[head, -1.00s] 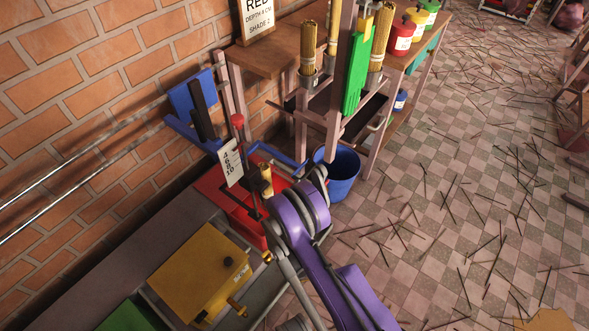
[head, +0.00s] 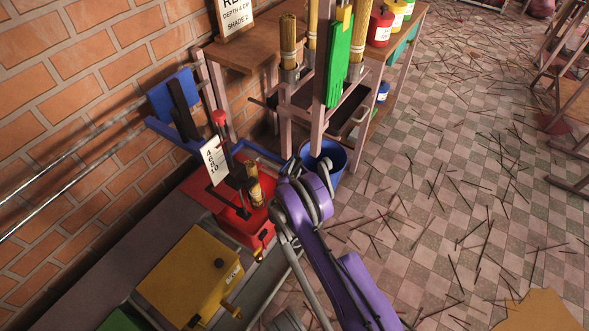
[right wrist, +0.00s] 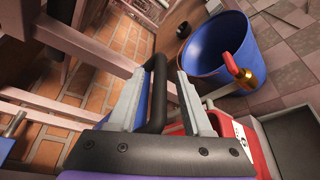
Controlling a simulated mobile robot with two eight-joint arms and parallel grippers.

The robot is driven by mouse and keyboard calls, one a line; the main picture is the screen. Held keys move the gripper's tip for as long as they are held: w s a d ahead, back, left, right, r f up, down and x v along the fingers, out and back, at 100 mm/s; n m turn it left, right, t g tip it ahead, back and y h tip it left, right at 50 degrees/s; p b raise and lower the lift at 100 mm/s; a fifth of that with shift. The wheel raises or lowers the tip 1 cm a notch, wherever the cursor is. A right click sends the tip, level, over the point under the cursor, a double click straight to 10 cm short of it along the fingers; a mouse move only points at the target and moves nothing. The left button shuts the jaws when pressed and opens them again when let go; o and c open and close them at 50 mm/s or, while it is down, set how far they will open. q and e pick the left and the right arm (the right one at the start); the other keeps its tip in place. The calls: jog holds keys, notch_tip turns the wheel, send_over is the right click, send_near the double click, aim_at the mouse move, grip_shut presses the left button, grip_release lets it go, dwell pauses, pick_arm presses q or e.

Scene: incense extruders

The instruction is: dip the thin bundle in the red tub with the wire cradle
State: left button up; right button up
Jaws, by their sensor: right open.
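The red tub (head: 258,222) stands behind the yellow one in the head view. A thin bundle (head: 254,190) stands slightly tilted over it in a dark holder, probably the wire cradle; the bundle's lower end is hidden, so its depth in the tub cannot be told. My right gripper (head: 288,166) is largely hidden by its wrist, right of the bundle. The right wrist view shows its jaws (right wrist: 188,98) open, with a black bar (right wrist: 157,92) between them that I cannot identify. The red tub (right wrist: 262,150) shows at lower right there. My left gripper is out of view.
A blue bucket (head: 325,158) stands just behind my right wrist. A wooden rack behind it holds several bundles (head: 288,40) and a hanging green item (head: 340,65). A card with numbers (head: 213,162) hangs beside the red tub. The yellow tub (head: 190,275) is nearer.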

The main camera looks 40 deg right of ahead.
jog(key=shift+c, duration=0.2)
grip_shut()
dwell(1.1)
